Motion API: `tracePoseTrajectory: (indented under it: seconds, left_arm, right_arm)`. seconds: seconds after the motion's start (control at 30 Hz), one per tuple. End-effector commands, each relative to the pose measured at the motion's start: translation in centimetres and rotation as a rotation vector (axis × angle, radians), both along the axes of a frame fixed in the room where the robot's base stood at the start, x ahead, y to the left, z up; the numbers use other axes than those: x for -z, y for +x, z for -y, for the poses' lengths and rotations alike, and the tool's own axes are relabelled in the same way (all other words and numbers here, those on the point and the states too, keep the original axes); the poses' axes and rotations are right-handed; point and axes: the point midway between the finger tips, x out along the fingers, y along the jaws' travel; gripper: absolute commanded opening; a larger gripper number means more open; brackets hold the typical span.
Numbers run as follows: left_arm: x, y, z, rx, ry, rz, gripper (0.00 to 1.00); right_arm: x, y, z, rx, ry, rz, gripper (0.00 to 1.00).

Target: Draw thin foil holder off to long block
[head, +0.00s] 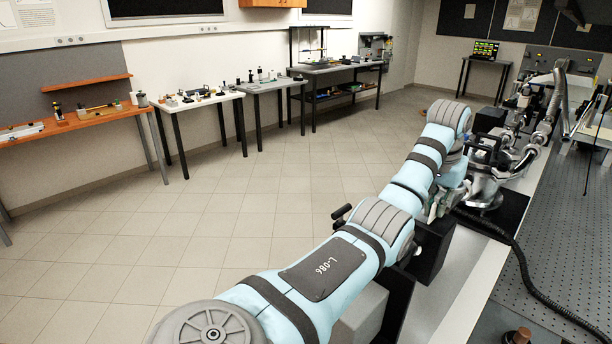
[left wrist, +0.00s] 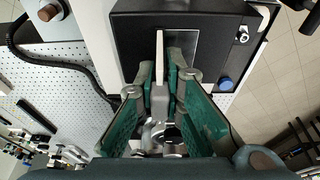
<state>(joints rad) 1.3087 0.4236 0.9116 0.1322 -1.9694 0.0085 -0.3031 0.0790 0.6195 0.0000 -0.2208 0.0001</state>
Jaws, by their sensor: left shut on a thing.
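In the left wrist view my left gripper (left wrist: 160,82) has green fingers closed on a thin, pale upright piece, which looks like the thin foil holder (left wrist: 160,58). The holder stands up between the fingertips, in front of a dark box with a grey inset face. Its lower part is hidden between the fingers. In the head view my left arm reaches to the bench at the right, and my left gripper (head: 438,204) is small and partly hidden at a black box (head: 431,246). I cannot tell which thing is the long block. My right gripper is not in view.
The black box has a blue knob (left wrist: 226,84) and a metal connector. A perforated optical table (head: 560,215) lies to the right, with a black hose (head: 520,265) along its edge. Metal vacuum apparatus (head: 490,180) stands just beyond the gripper. The tiled floor at left is clear.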

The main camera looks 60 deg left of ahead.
Motion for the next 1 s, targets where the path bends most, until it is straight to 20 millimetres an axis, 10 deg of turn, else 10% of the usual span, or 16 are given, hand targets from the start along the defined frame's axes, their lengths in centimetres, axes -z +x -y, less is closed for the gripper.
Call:
tracePoseTrajectory:
  seconds: [1.0]
  left_arm:
    - [-5.9,0.2,0.0,0.002,-0.001,0.006,0.0]
  right_arm:
    - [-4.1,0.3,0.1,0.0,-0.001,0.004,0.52]
